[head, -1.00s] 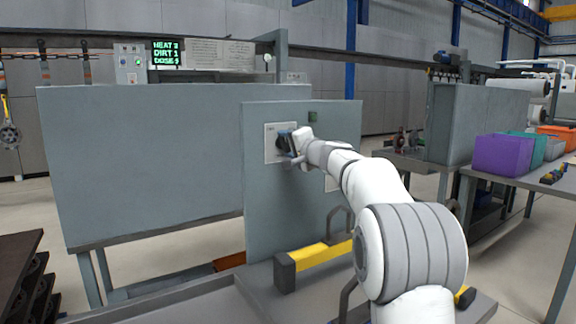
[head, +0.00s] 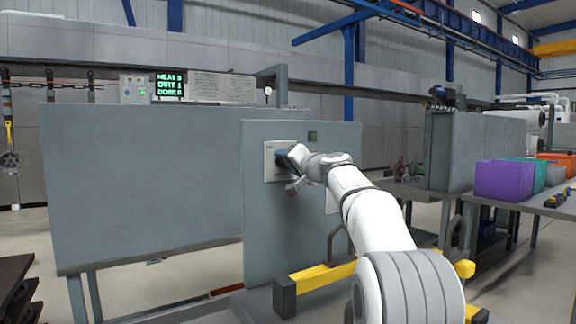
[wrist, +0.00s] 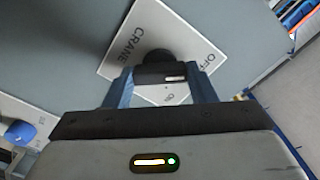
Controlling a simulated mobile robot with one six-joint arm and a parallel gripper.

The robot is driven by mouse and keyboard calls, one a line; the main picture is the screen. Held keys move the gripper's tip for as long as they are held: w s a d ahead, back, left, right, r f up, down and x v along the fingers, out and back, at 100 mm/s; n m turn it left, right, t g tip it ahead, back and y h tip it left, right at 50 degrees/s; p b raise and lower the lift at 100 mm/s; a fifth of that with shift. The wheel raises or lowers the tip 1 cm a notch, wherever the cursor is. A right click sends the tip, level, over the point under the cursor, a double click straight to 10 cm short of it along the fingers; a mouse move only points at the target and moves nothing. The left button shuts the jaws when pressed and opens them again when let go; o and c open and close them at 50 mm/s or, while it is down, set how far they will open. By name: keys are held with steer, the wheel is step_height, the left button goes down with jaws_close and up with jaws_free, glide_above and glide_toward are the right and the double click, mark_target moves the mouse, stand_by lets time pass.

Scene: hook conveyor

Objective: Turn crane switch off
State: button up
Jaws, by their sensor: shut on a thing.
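The crane switch is a black knob (wrist: 156,58) on a white plate (wrist: 130,35) marked CRANE, OFF and ON. The plate (head: 270,149) also shows in the head view, on the grey upright panel (head: 300,220). My gripper (wrist: 162,88) is shut on the knob, with one blue finger on each side of its handle. A short white mark shows on the right part of the handle in the wrist view. I cannot tell for sure which label it points at. In the head view my gripper (head: 287,162) hides most of the knob.
A second plate with a blue knob (wrist: 20,132) shows at the wrist view's left edge. In the head view, a yellow bar (head: 315,277) lies below the panel. A purple bin (head: 503,180) stands on the table at right. A green-lettered display (head: 169,86) is at upper left.

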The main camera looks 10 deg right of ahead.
steer(key=o, duration=1)
steer(key=b+v, duration=0.1)
steer(key=v, duration=0.6)
steer(key=shift+s+d+b, duration=0.1)
steer(key=shift+s+b, duration=0.25)
steer(key=shift+b, duration=0.05)
